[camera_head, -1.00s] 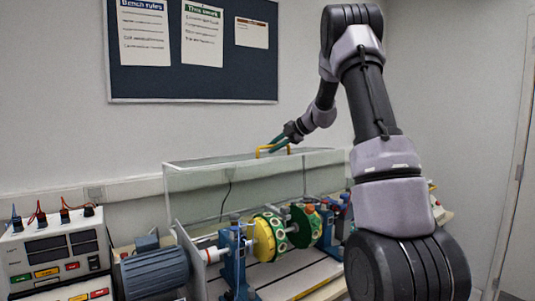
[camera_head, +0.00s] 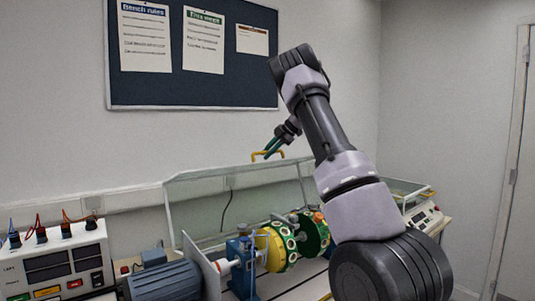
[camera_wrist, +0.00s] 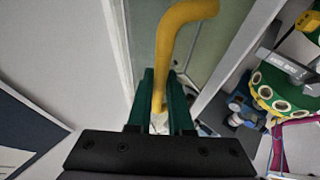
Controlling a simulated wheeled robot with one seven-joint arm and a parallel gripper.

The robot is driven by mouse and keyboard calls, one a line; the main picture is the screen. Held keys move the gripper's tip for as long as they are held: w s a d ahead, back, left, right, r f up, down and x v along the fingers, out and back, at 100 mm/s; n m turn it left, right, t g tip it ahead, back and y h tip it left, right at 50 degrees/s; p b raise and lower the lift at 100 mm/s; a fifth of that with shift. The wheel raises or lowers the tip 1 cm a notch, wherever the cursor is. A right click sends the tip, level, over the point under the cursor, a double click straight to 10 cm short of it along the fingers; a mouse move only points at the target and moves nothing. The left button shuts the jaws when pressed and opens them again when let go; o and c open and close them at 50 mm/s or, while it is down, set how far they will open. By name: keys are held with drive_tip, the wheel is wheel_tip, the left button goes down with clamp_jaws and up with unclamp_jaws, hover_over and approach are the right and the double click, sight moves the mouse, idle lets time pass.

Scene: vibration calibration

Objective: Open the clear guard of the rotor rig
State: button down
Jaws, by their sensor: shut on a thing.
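The clear guard (camera_head: 232,182) of the rotor rig shows as a pale-edged transparent panel behind and above the rotor. It looks tilted up and back. Its yellow handle (camera_head: 266,154) stands at its top edge and shows large in the wrist view (camera_wrist: 172,32). My gripper (camera_head: 272,147) is shut on this handle, with its green fingers (camera_wrist: 162,88) on either side of the bar. The yellow and green rotor (camera_head: 276,246) sits below the guard and shows at the right of the wrist view (camera_wrist: 285,92). My arm hides the guard's right part.
A blue motor (camera_head: 165,279) lies left of the rotor. A meter box (camera_head: 55,268) with cables stands at far left. Another instrument (camera_head: 424,217) stands at right, beyond my arm. A notice board (camera_head: 192,85) hangs on the wall behind. Open air surrounds the gripper.

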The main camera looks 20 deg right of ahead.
drive_tip(key=shift+a+f, duration=0.1)
drive_tip(key=shift+f, duration=0.1)
drive_tip(key=c, duration=0.8)
unclamp_jaws()
drive_tip(key=shift+c, duration=0.2)
drive_tip(key=shift+r, duration=0.1)
drive_tip(key=v, duration=1.1)
drive_tip(key=shift+w, duration=0.1)
